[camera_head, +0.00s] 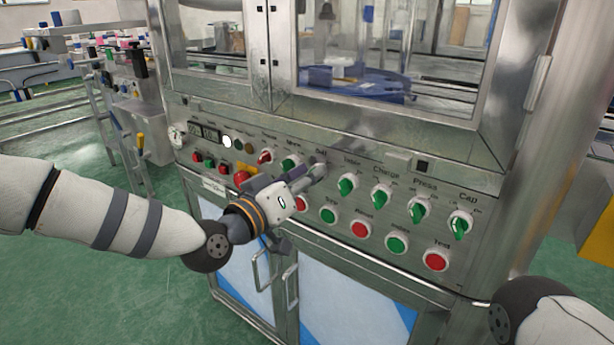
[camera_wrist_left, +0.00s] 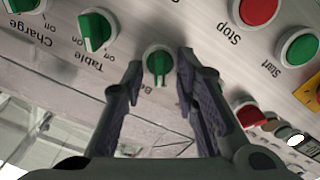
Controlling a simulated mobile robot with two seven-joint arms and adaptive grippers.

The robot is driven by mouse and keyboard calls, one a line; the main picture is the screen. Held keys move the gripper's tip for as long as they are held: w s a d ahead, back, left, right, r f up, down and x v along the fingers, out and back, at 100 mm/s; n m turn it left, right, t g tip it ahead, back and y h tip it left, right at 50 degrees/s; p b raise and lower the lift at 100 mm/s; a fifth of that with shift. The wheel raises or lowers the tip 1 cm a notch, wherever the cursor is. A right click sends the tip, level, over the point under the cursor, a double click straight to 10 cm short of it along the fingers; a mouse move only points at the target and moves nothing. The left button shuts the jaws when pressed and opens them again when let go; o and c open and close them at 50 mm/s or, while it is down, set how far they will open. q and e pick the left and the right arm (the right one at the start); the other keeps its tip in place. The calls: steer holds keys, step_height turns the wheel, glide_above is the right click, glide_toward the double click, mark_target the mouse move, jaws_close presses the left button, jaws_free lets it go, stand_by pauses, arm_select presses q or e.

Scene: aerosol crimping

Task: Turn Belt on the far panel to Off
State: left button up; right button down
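The Belt knob (camera_wrist_left: 158,65) is a green selector on the metal far panel (camera_head: 330,180), under a partly hidden "Belt" label. In the left wrist view, its handle stands about straight up and down in the picture. My left gripper (camera_wrist_left: 160,70) is open, with one finger on each side of the knob. I cannot tell whether the fingers touch it. In the head view, my left gripper (camera_head: 316,172) reaches the panel just below the "Belt" label and hides the knob. My right gripper is out of view; only part of my right arm shows at lower right.
To the right of Belt are similar green knobs: Table (camera_head: 347,185), Charge (camera_head: 381,194), Press (camera_head: 419,208) and Cap (camera_head: 460,224). Red and green push buttons (camera_head: 361,229) line the row below. A red emergency button (camera_head: 241,177) lies left of my gripper. Cabinet door handles (camera_head: 290,289) stick out below.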

arm_select(q)
steer(key=v, duration=1.2)
